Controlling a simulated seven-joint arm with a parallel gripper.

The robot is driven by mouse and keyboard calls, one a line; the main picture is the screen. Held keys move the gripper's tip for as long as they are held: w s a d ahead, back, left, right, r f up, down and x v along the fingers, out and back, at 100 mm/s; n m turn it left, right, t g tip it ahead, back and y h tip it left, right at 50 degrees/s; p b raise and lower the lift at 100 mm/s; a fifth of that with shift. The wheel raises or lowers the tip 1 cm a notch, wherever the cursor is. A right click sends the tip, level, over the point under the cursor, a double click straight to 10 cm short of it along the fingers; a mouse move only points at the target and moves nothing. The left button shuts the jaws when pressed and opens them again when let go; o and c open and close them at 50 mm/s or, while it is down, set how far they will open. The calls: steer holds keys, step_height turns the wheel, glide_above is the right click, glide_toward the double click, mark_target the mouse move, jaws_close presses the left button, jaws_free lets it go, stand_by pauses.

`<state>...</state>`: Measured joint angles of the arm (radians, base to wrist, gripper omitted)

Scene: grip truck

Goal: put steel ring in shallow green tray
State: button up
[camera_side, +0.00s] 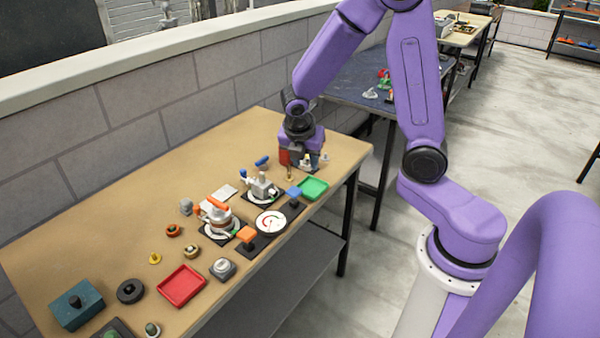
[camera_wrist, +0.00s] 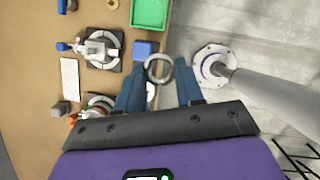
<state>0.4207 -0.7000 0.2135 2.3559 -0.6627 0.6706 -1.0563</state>
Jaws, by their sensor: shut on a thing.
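The steel ring (camera_wrist: 149,64) is a plain grey ring between the two dark blue fingers of my gripper (camera_wrist: 160,66) in the wrist view. My gripper is shut on it. The shallow green tray (camera_wrist: 149,14) is at the top of the wrist view, ahead of the ring and apart from it. In the side view the tray (camera_side: 314,188) lies near the table's right front edge. My gripper (camera_side: 301,160) shows there just behind the tray; I cannot make out the ring in that view.
A blue block (camera_side: 294,191) stands next to the tray's left side. A clamp-like device (camera_side: 262,186) on a dark base and a round white dial (camera_side: 270,222) are nearby. A red tray (camera_side: 181,285) lies at the front left. Several small parts are scattered across the table (camera_side: 110,235).

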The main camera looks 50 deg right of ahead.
steer(key=s+d+f+m+g, duration=0.1)
steer(key=s+d+f+m, duration=0.25)
steer(key=s+d, duration=0.35)
glide_above(312, 188)
steer(key=a, duration=0.2)
steer(key=f, duration=0.9)
steer(key=shift+s+d, duration=0.2)
steer(key=shift+s, duration=0.1)
steer(key=shift+w+d+f, duration=0.1)
steer(key=shift+w+f, duration=0.25)
steer(key=shift+f, duration=1.6)
steer(key=shift+f, duration=0.1)
steer(key=o, duration=0.8)
steer(key=shift+c, duration=0.2)
